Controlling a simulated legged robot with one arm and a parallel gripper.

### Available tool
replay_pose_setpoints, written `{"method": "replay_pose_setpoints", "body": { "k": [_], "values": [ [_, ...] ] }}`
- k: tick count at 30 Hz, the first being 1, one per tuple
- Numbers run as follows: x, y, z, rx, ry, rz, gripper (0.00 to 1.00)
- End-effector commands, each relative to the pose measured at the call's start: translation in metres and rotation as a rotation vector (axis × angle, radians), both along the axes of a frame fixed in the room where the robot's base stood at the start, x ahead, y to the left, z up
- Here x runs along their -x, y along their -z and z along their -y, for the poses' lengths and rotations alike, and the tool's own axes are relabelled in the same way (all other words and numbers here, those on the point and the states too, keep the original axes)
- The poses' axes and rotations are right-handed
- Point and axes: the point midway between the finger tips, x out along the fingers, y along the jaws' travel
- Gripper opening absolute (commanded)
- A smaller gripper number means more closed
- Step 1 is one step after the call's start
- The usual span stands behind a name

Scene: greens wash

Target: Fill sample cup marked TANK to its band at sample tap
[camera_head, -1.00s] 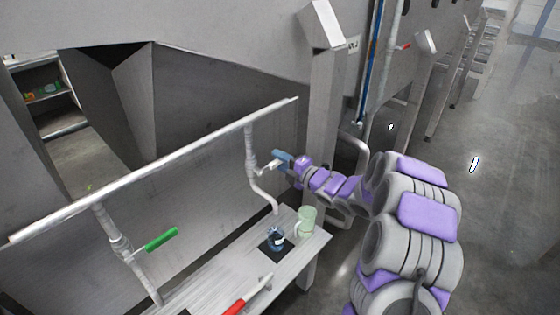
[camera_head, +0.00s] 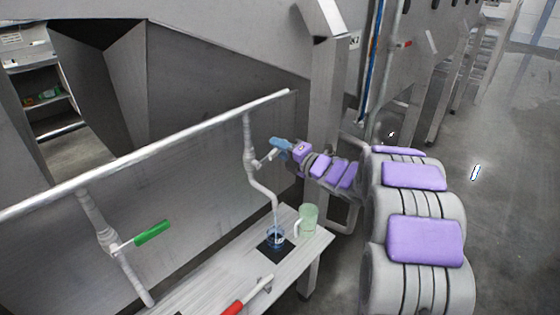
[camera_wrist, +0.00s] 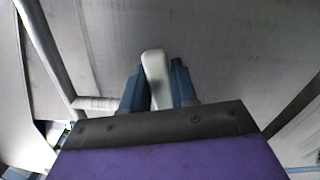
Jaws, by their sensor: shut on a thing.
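A small clear, bluish cup (camera_head: 275,238) stands upright on a dark mat (camera_head: 270,250) on the bench, below the spout of a tap pipe (camera_head: 262,190). A thin pale stream seems to run from the spout into it. Its marking, band and liquid level are too small to read. My gripper (camera_head: 277,145) is at the tap, above and behind the cup. In the wrist view my blue jaws (camera_wrist: 158,85) are shut on a pale tap lever (camera_wrist: 155,72). The cup is not clear in the wrist view.
A pale green mug (camera_head: 308,218) stands on the bench just right of the cup. Another tap with a green handle (camera_head: 153,232) is at the left, and a red handle (camera_head: 240,302) is at the front. A long rail (camera_head: 130,165) runs above the bench. Open floor lies right.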

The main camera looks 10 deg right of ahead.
Motion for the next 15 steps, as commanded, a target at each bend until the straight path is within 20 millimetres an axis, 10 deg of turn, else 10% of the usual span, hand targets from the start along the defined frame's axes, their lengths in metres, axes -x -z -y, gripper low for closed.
{"method": "replay_pose_setpoints", "body": {
  "k": [15],
  "values": [
    [0.0005, -0.0009, -0.0003, 0.05, -0.002, 0.023, 0.0]
  ]
}}
